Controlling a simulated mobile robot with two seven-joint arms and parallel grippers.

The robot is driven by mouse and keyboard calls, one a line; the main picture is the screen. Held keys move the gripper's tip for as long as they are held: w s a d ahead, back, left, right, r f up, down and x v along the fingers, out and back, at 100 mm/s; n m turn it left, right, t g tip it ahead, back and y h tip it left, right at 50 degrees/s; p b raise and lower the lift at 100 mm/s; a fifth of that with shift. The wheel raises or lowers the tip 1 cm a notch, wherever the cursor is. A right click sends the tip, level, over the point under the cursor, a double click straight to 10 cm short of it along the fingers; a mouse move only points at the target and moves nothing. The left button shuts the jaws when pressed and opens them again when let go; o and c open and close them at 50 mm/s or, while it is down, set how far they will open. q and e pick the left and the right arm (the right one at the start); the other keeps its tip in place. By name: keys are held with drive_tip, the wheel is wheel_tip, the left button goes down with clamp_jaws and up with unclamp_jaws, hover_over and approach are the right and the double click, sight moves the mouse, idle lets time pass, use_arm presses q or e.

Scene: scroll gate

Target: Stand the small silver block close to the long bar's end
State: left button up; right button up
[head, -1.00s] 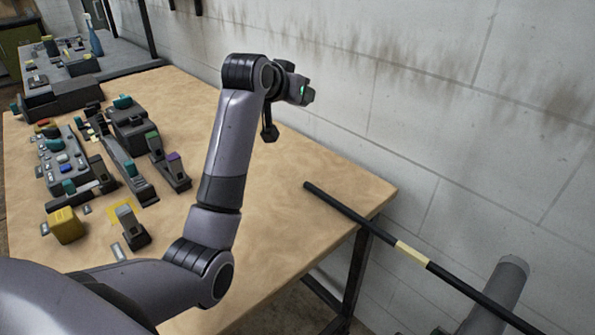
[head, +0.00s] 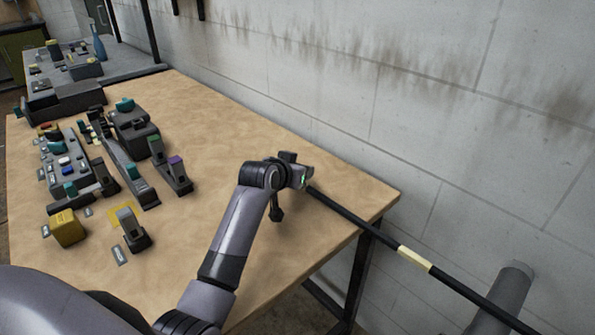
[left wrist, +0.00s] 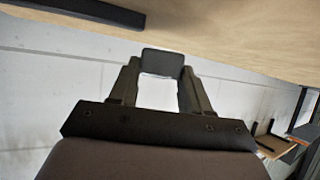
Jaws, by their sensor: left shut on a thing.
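The long bar (head: 350,216) is black with a pale band and lies over the table's right edge. Its near-left end is right beside my left gripper (head: 303,177) in the head view. In the left wrist view, my left gripper (left wrist: 160,80) is shut on a small block (left wrist: 163,62), which looks dark grey in the shade and which I take to be the small silver block. In the head view the gripper mostly hides the block. The bar (left wrist: 85,10) crosses the top left of the wrist view, apart from the block. My right gripper is not in view.
The wooden table (head: 200,120) has several control boxes and levers on its left, with a yellow block (head: 67,228) and a grey-topped lever (head: 130,228) near its front. The middle is clear. A block wall (head: 400,110) stands behind. A grey pipe (head: 505,290) is at lower right.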

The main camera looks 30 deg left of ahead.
use_arm(q)
drive_tip(key=shift+f, duration=0.3)
drive_tip(key=shift+f, duration=0.35)
drive_tip(key=shift+f, duration=0.1)
drive_tip(key=o, duration=1.1)
